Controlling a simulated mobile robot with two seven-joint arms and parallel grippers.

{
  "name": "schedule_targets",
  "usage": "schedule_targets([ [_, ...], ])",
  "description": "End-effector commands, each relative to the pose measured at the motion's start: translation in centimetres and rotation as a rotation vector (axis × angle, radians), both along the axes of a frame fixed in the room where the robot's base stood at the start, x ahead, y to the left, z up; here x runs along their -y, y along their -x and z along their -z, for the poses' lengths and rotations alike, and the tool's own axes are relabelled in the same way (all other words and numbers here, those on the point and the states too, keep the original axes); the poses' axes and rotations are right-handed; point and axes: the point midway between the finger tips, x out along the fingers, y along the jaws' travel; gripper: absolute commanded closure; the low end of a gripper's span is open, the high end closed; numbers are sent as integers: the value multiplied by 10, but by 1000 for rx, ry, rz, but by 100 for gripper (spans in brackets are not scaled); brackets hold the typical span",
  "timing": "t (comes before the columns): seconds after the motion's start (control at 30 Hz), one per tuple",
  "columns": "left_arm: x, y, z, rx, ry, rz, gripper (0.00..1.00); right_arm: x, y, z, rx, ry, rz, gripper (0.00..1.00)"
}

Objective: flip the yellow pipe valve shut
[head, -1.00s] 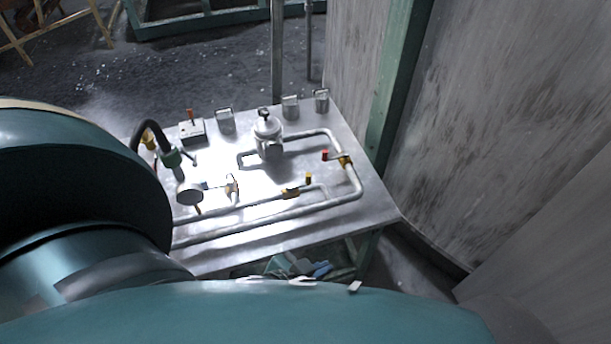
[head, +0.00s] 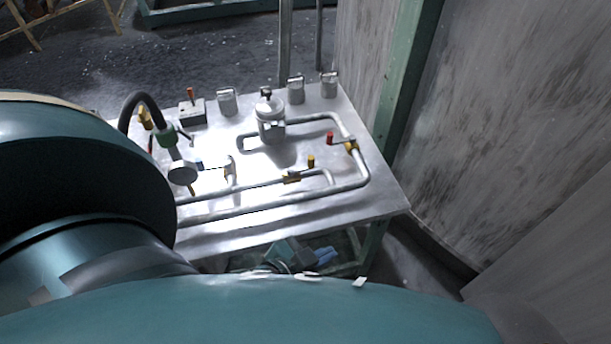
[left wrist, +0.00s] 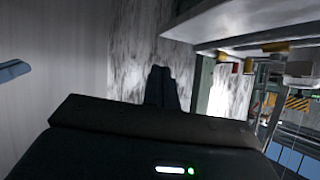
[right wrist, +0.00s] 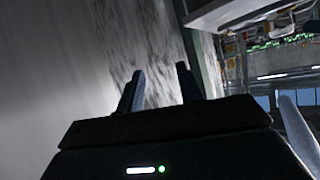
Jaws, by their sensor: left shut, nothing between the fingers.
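The yellow valve handle (head: 311,161) stands up from a brass-coloured valve body (head: 292,177) on the inner pale pipe, near the table's middle. My left gripper (head: 325,257) shows small and partly hidden below the table's front edge, apart from the valve. In the left wrist view its dark fingers (left wrist: 160,85) are together with nothing between them. In the right wrist view the fingers of my right gripper (right wrist: 159,85) are apart and empty. I cannot make out the right gripper in the head view.
The metal table (head: 270,225) also bears a red-handled valve (head: 330,138), a blue-handled valve (head: 200,165), a round grey vessel (head: 269,118), a black hose (head: 140,97) and a switch box (head: 192,113). A mottled wall (head: 500,130) stands to the right. My teal arm covers the lower left.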

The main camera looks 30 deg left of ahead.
Motion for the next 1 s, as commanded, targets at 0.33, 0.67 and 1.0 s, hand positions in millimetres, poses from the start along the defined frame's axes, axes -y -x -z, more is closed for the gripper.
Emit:
schedule_targets([
  [0.33,-65,-26,32,198,-1351,552,100,-1,0,16,50,-42,6,64],
  [0.67,-121,-48,17,95,-2436,968,100,-2,-1,22,88,-77,12,64],
  [1.0,-129,-51,9,42,-2602,1038,100,-2,1,18,94,-84,14,64],
])
